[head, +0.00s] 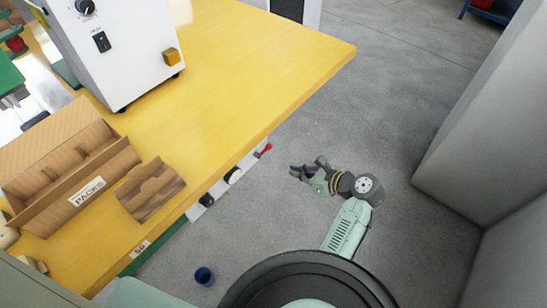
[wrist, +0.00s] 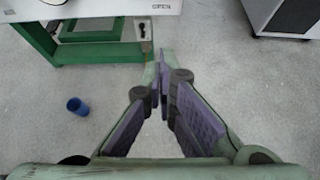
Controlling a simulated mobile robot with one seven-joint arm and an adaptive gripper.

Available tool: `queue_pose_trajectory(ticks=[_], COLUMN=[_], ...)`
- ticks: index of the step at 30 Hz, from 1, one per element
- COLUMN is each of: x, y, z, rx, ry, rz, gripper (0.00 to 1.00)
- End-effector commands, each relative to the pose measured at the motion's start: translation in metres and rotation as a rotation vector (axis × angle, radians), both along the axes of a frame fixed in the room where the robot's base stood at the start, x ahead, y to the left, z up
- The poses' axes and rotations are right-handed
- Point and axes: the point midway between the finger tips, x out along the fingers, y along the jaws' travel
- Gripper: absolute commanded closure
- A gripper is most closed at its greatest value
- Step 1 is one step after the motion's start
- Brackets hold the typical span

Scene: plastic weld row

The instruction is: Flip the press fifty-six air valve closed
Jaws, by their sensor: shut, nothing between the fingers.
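A small red-handled lever (head: 264,150) sticks out from the panel under the yellow table's edge in the head view. It looks like the air valve, but its setting is too small to tell, and I cannot read a press number by it. My gripper (head: 293,172) is over the grey floor, right of the lever and apart from it. In the wrist view my gripper (wrist: 161,62) has its purple-padded fingers together at the tips, with nothing between them. The red lever cannot be made out in the wrist view.
The yellow table (head: 290,60) bears a white machine (head: 125,50), a cardboard box (head: 75,165) and a smaller cardboard piece (head: 150,188). A blue cup (head: 204,276) stands on the floor. A grey cabinet (head: 490,110) bounds the right.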

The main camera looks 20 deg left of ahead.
Motion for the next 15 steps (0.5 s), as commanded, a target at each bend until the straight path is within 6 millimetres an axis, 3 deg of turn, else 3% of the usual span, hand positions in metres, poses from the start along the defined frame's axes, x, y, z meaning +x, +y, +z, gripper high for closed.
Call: queue_pose_trajectory(ticks=[8,15], x=[0.001,0.009], y=[0.002,0.027], z=[0.0,-0.015], rx=[-0.002,-0.002], ry=[-0.003,-0.003], rz=[0.001,0.003], gripper=[1.0,1.0])
